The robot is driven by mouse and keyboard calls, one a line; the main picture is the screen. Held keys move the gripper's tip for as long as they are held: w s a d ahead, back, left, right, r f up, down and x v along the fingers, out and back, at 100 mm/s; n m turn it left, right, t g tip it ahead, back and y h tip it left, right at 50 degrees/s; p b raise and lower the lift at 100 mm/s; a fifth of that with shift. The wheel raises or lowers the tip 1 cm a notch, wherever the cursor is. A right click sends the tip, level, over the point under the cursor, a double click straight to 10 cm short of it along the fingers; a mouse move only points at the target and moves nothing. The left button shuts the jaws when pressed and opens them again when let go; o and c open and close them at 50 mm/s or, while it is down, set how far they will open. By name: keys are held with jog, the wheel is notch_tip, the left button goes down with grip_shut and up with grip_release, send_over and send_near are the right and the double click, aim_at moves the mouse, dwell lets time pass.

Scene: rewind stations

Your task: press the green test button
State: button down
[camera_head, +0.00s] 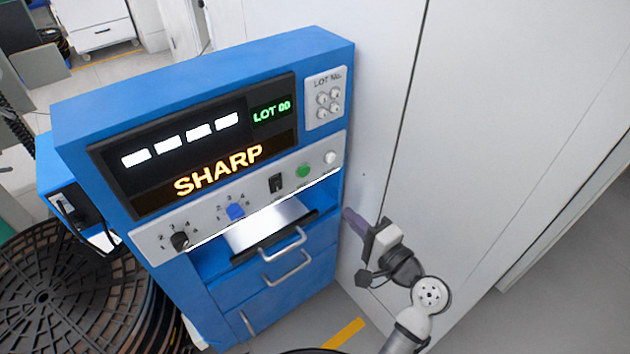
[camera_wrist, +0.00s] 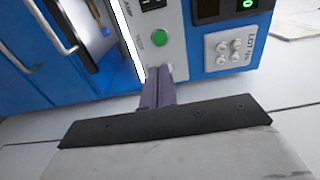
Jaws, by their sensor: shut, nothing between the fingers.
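The green test button (camera_head: 303,171) is a round green button on the light grey control strip of the blue machine (camera_head: 340,225), between a black switch and a white button. It also shows in the wrist view (camera_wrist: 158,38), just above my fingertips. My gripper (camera_head: 347,213) is shut and empty, at the lower right of the machine in the head view. In the wrist view its purple fingers (camera_wrist: 167,75) point up toward the control strip, with the tips below the green button. The fingertips seem to hide the white button; whether they touch the panel I cannot tell.
A black switch (camera_head: 276,184), a blue knob (camera_head: 236,211) and a black knob (camera_head: 180,240) sit on the same strip. Drawer handles (camera_head: 287,269) stick out below. A white wall (camera_head: 480,110) stands close on the right. Black reels (camera_head: 50,290) lie at the left.

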jog(key=p, duration=0.4)
send_near(305, 173)
jog(key=x, duration=0.5)
jog(key=shift+w+r, duration=0.1)
jog(key=shift+r, duration=0.1)
jog(key=shift+x, duration=0.8)
jog(key=shift+a+f, duration=0.1)
jog(key=shift+f, duration=0.05)
